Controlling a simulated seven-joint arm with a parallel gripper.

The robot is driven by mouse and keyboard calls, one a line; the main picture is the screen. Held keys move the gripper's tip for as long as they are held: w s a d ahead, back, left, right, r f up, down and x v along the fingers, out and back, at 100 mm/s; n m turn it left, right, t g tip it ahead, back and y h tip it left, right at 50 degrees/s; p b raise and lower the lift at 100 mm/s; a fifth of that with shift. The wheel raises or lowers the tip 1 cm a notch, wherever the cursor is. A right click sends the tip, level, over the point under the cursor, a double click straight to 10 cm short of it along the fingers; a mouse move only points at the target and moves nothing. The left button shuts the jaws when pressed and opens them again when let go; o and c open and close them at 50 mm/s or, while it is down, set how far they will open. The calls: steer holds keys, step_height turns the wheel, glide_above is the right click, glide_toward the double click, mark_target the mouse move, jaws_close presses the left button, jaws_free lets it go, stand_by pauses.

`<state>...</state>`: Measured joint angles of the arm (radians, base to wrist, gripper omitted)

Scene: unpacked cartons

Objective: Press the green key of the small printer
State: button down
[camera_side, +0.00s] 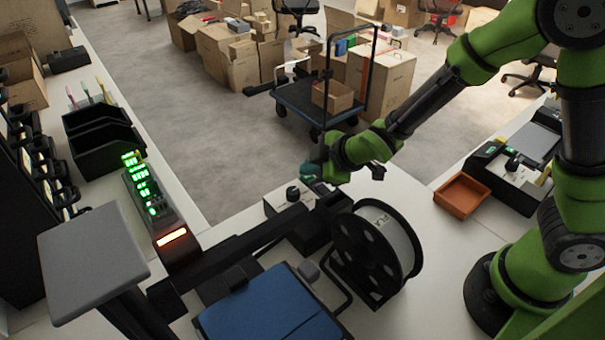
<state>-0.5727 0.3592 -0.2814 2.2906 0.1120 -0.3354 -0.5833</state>
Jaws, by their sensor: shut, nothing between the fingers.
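My gripper (310,171) is at the end of the green and black arm, just above the back edge of the bench, beside the filament spool. It is small here, and its fingertips are hard to make out; they are shut with nothing seen between them. A small light and dark box (288,201) with a black knob sits just below and left of my gripper; it may be the small printer, but I cannot tell for sure. No green key is clearly visible on it. I cannot tell whether my gripper touches the box.
A black filament spool (347,247) stands right of the box. A blue print bed (268,309) lies in front. A panel with green lit digits (141,184) and black bins (104,142) are left. An orange tray (461,196) and a device (512,172) are right.

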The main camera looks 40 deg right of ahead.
mark_target(310, 179)
steer(key=shift+r, duration=0.9)
step_height(310, 179, up, 5)
stand_by(0.4)
stand_by(0.4)
